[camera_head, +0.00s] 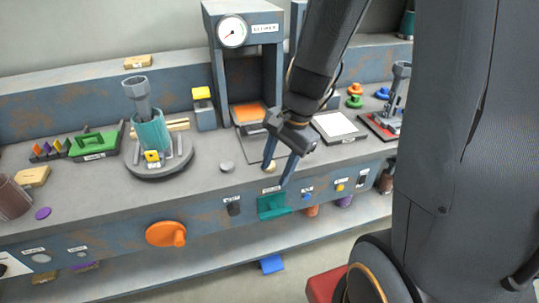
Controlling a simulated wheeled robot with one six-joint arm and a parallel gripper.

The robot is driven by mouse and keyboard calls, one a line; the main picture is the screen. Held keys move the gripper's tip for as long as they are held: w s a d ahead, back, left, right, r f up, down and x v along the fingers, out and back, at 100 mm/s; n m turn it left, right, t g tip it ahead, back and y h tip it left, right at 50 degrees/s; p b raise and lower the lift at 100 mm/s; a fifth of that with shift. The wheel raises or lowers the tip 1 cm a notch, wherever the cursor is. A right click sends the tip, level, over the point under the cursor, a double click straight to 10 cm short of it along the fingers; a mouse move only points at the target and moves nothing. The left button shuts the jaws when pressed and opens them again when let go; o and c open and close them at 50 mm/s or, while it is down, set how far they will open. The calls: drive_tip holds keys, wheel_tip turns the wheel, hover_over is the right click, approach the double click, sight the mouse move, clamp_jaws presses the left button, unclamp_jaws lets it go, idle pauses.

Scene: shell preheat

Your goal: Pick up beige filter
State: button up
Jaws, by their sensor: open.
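A small round beige piece (270,166), which looks like the beige filter, lies on the grey bench top (210,215) close to the front edge. It is small in the picture and partly beside a finger of my gripper. My gripper (277,171) points down over the bench's front edge, with its two blue fingers spread apart and nothing between them that I can make out. One fingertip overlaps the beige piece in the picture; I cannot tell whether they touch.
A grey disc (227,167) lies left of the beige piece. A press with a gauge (232,32) stands behind. A round stand with a teal cylinder (152,132) is at left. An orange handle (166,234) and a teal holder (273,205) sit on the front.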

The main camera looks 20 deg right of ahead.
sight(272, 165)
drive_tip(key=w+d+m+t+p, duration=0.1)
drive_tip(key=w+d+m+p, duration=0.15)
drive_tip(key=m, duration=0.35)
drive_tip(key=w+d+m+t+p, duration=0.1)
drive_tip(key=w+m+p, duration=0.1)
drive_tip(key=w+m, duration=0.3)
drive_tip(key=f+m, duration=0.1)
drive_tip(key=f, duration=0.1)
drive_tip(key=w+a+f, duration=0.1)
drive_tip(key=f, duration=0.1)
drive_tip(key=w+f+m, duration=0.1)
drive_tip(key=f, duration=0.1)
drive_tip(key=shift+w+a+f+m+y, duration=0.2)
drive_tip(key=shift+f+m+y, duration=0.1)
drive_tip(key=shift+f+y, duration=0.1)
drive_tip(key=c, duration=0.8)
drive_tip(key=shift+r, duration=0.15)
